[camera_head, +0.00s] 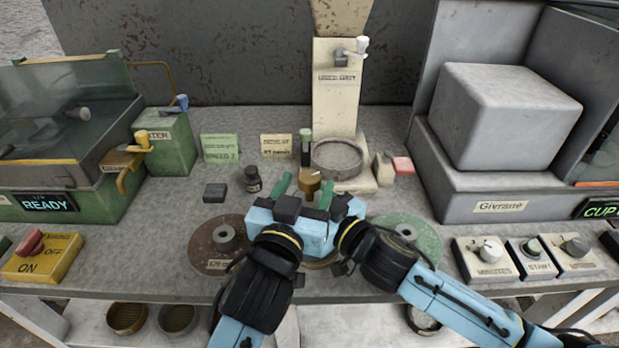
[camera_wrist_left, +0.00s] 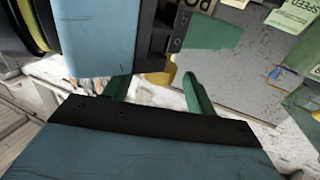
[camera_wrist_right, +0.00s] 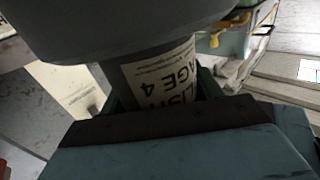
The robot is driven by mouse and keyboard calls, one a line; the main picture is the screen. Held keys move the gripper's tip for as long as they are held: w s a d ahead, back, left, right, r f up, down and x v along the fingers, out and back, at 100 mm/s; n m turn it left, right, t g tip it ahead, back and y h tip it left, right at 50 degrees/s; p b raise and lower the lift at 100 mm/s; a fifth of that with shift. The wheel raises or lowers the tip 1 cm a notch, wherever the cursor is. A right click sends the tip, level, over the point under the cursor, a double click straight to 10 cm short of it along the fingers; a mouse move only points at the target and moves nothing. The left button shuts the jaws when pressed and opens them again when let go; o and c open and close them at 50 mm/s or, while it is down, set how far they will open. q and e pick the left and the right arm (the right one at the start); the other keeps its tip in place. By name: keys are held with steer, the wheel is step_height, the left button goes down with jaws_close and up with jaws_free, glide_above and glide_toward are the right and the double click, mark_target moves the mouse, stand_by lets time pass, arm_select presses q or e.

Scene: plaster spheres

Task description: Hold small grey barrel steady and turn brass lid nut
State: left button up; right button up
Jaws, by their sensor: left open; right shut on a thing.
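The brass lid nut (camera_head: 309,182) shows in the head view just beyond my gripper bodies. My left gripper (camera_head: 304,184) is open, with its green fingers to either side of the nut. In the left wrist view the nut (camera_wrist_left: 160,78) is partly hidden behind my right gripper. The small grey barrel (camera_wrist_right: 125,69) shows in the right wrist view as a cylinder with a white label reading partly "LISH" and "AGE 4". My right gripper (camera_wrist_right: 165,95) is shut on it. In the head view my grippers hide most of the barrel.
A brown disc (camera_head: 205,250) and a green disc (camera_head: 425,238) lie to either side of my grippers. A small dark bottle (camera_head: 252,180), a dark block (camera_head: 215,192) and a round sieve (camera_head: 337,158) stand behind. Control boxes line the front edge. Bench surface is free at mid-left.

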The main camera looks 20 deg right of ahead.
arm_select(q)
steer(key=shift+x, duration=1.35)
steer(key=shift+c, duration=0.3)
steer(key=shift+s, duration=0.1)
steer(key=c, duration=0.9)
